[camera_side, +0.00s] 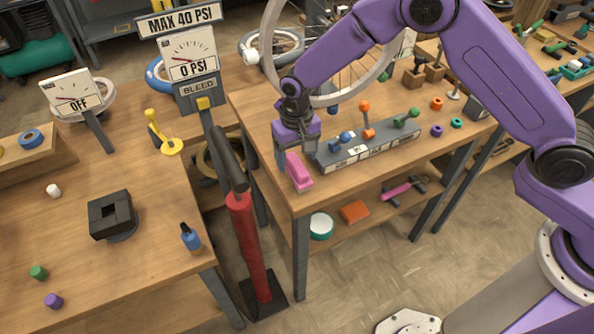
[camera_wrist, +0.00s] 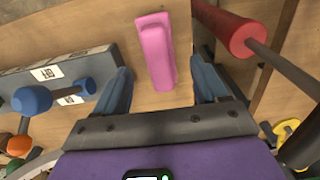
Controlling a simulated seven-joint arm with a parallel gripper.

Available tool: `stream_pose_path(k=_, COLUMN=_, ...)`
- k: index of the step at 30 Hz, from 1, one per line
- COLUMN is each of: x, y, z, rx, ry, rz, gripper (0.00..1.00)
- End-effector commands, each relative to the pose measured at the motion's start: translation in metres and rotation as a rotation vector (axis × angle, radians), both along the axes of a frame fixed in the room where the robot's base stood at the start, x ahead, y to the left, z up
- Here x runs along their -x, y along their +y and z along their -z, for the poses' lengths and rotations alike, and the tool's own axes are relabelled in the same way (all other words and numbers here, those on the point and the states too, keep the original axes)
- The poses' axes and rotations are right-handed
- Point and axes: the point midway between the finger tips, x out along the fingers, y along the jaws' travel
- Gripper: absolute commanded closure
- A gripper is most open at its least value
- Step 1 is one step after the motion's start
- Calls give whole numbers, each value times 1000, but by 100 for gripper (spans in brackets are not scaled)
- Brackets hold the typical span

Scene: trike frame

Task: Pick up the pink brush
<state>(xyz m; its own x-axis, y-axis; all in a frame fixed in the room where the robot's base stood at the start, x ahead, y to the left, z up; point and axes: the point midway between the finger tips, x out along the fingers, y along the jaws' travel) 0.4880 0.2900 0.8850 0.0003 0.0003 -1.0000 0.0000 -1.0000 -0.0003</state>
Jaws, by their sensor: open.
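The pink brush (camera_side: 299,171) is a small block-shaped thing near the front left corner of the right wooden table, just below my gripper (camera_side: 292,157). In the wrist view the pink brush (camera_wrist: 156,50) lies with its near end between the two blue-grey fingers of my gripper (camera_wrist: 165,85). The fingers are apart, with clear space on each side of the brush. I cannot tell from these views how far above the table the fingertips are.
A grey labelled rack (camera_side: 368,150) with blue, orange and green knobbed pieces stands right beside the brush. The red pump (camera_side: 250,245) rises close by, off the table's left edge. A bicycle wheel (camera_side: 325,55) stands behind my gripper.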

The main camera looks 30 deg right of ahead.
Motion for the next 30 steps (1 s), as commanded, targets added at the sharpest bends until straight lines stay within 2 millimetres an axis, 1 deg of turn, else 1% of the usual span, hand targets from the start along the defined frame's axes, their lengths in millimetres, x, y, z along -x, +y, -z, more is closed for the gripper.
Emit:
stream_pose_path(k=4, x=2, y=0, z=13, rx=2, ry=2, rz=-1, gripper=28)
stream_pose_path(k=9, x=4, y=0, z=38, rx=2, ry=2, rz=0, gripper=28)
stream_pose_path(k=12, x=3, y=0, z=48, rx=1, ry=2, rz=1, gripper=28)
stream_pose_path(k=15, x=3, y=0, z=52, rx=0, ry=0, rz=0, gripper=28)
stream_pose_path(k=21, x=3, y=0, z=52, rx=0, ry=0, rz=0, gripper=28)
stream_pose_path(k=22, x=3, y=0, z=52, rx=0, ry=0, rz=0, gripper=31)
stream_pose_path(k=23, x=3, y=0, z=52, rx=0, ry=0, rz=0, gripper=41)
stream_pose_path(k=24, x=3, y=0, z=52, rx=0, ry=0, rz=0, gripper=54)
stream_pose_path(k=26, x=3, y=0, z=52, rx=0, ry=0, rz=0, gripper=73)
stream_pose_path(k=27, x=3, y=0, z=52, rx=0, ry=0, rz=0, gripper=85)
stream_pose_path(k=30, x=3, y=0, z=52, rx=0, ry=0, rz=0, gripper=85)
